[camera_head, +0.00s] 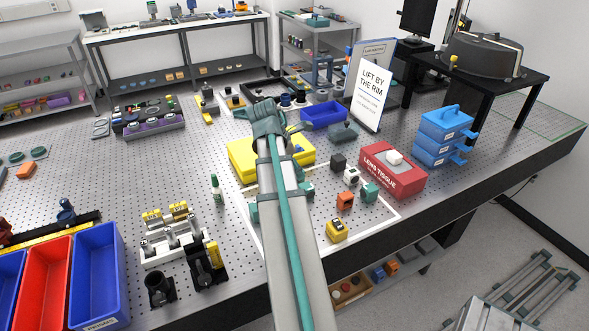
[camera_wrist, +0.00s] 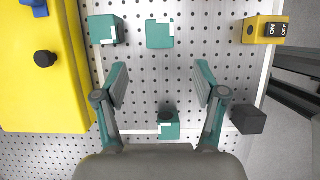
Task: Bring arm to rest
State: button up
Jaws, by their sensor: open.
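My arm (camera_head: 285,220) reaches from the bottom of the head view up over the perforated optical table. My gripper's fingers cannot be made out there. In the wrist view my gripper (camera_wrist: 161,85) is open, its two teal-tipped fingers spread apart with nothing between them. It points down at the perforated table top (camera_wrist: 215,35). A teal cube (camera_wrist: 160,34) lies beyond the fingertips, another teal cube (camera_wrist: 105,30) is to its left, and a small teal block (camera_wrist: 168,128) shows between the finger bases. The gripper's height above them is hard to tell.
A yellow case (camera_head: 243,158) is beside my arm. A red lens tissue box (camera_head: 393,178), small cubes including a yellow one (camera_head: 337,231), a sign (camera_head: 370,95) and blue drawers (camera_head: 442,140) stand right. Blue and red bins (camera_head: 97,275) stand left. Bare table lies left of centre.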

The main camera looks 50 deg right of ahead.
aim_at(304, 187)
jog(key=shift+f, duration=0.15)
jog(key=p+x, duration=0.2)
jog(key=x, duration=1)
dwell(0.5)
